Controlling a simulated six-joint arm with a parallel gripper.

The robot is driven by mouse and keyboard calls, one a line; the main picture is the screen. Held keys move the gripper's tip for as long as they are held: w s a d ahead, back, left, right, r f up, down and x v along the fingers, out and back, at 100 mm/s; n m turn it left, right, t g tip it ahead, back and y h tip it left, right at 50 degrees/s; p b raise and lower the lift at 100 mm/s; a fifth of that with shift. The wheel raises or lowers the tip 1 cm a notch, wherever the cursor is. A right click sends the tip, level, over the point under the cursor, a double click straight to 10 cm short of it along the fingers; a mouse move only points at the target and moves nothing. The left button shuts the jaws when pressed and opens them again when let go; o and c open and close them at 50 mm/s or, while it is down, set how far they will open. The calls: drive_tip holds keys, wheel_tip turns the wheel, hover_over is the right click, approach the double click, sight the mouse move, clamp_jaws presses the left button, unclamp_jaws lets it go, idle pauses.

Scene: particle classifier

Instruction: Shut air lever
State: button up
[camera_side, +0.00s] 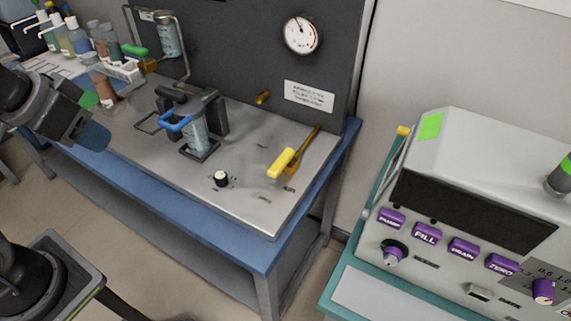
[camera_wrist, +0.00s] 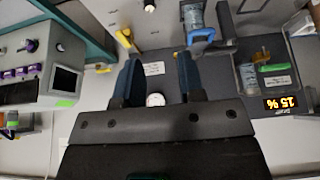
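A lever with a yellow handle (camera_side: 283,162) and a brass-coloured arm sits at the right of the steel worktop. It also shows in the wrist view, top left of centre (camera_wrist: 124,38). A blue handle (camera_side: 178,124) sits by a clear cylinder mid-worktop, and a green handle (camera_side: 133,51) is on the back panel. The labels are too small to read, so I cannot tell which one is the air lever. My gripper (camera_wrist: 160,60) is open, with two parted blue-grey fingers and nothing between them. In the side view it is at the left (camera_side: 85,130), well away from the yellow handle.
A round gauge (camera_side: 301,35) and a white label plate (camera_side: 309,96) are on the dark back panel. Bottles (camera_side: 78,38) crowd the back left. A machine with purple buttons (camera_side: 463,248) stands at the right. A display (camera_wrist: 281,103) reads 15 %.

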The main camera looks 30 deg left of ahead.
drive_tip(key=shift+g+y, duration=0.6)
drive_tip(key=shift+g, duration=0.2)
drive_tip(key=w+d, duration=0.1)
drive_tip(key=w, duration=0.2)
drive_tip(key=w+d+r, duration=0.1)
drive_tip(key=w+d, duration=0.1)
drive_tip(key=w, duration=0.1)
drive_tip(key=w+d, duration=0.1)
drive_tip(key=w, duration=0.2)
drive_tip(key=shift+w+d+r, duration=0.1)
drive_tip(key=shift+d+r, duration=0.1)
drive_tip(key=shift+r, duration=0.1)
clamp_jaws()
drive_tip(key=w+d+f+y, duration=0.1)
drive_tip(key=w+d+f, duration=0.2)
drive_tip(key=w+d, duration=0.4)
drive_tip(key=w+d+f+y, duration=0.1)
drive_tip(key=w+d+f, duration=0.2)
drive_tip(key=d+f, duration=0.3)
drive_tip(key=w+d+f+n+y, duration=0.1)
drive_tip(key=w+d+f+y, duration=0.1)
drive_tip(key=d+f, duration=0.5)
drive_tip(key=w+d, duration=0.1)
drive_tip(key=d, duration=0.2)
drive_tip(key=shift+d+f+t+y, duration=0.15)
drive_tip(key=shift+d+t+y, duration=0.15)
drive_tip(key=shift+d+t, duration=0.1)
